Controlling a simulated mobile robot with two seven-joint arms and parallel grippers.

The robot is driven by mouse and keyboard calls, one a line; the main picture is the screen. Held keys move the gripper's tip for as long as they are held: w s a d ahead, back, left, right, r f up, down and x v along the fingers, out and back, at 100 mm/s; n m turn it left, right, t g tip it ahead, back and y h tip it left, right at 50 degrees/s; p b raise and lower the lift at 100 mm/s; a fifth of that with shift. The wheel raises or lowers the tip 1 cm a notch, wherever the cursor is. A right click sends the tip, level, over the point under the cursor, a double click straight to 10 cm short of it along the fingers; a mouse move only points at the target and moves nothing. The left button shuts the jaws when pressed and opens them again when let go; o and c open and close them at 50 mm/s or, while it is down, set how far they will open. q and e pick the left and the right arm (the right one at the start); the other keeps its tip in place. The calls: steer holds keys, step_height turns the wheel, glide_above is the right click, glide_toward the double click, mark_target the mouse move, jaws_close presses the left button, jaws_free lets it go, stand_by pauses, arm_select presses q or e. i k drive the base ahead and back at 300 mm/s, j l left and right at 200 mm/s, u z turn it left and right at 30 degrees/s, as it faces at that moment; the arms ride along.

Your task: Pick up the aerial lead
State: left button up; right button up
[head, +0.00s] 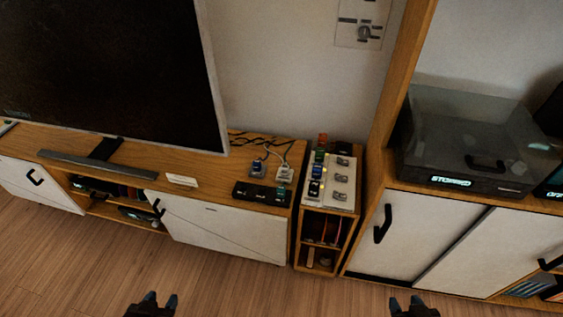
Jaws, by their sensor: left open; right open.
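Two connectors with thin dark cables lie on the right end of the wooden TV bench: a blue one (257,169) and a pale one (284,173). I cannot tell which of them is the aerial lead. Their cables (262,142) run back towards the wall. My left gripper (161,299) is open and empty at the bottom edge, in front of the bench and well short of the connectors. My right gripper (405,302) is open and empty at the bottom edge, in front of the white cabinet.
A black socket block (261,194) lies in front of the connectors. A large TV (110,70) stands to their left, with a white label (182,180) nearby. A narrow unit with a panel of small parts (342,183) stands right. A turntable (470,150) sits on the right cabinet.

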mark_target(284, 168)
steer(key=i+j+z, duration=0.2)
steer(key=i+j, duration=0.15)
steer(key=j, duration=0.3)
steer(key=i+j, duration=0.2)
steer(key=j, duration=0.15)
steer(key=i+j+z, duration=0.15)
steer(key=j, duration=0.2)
steer(key=i+j+z, duration=0.1)
steer(key=j, duration=0.25)
steer(key=i, duration=0.05)
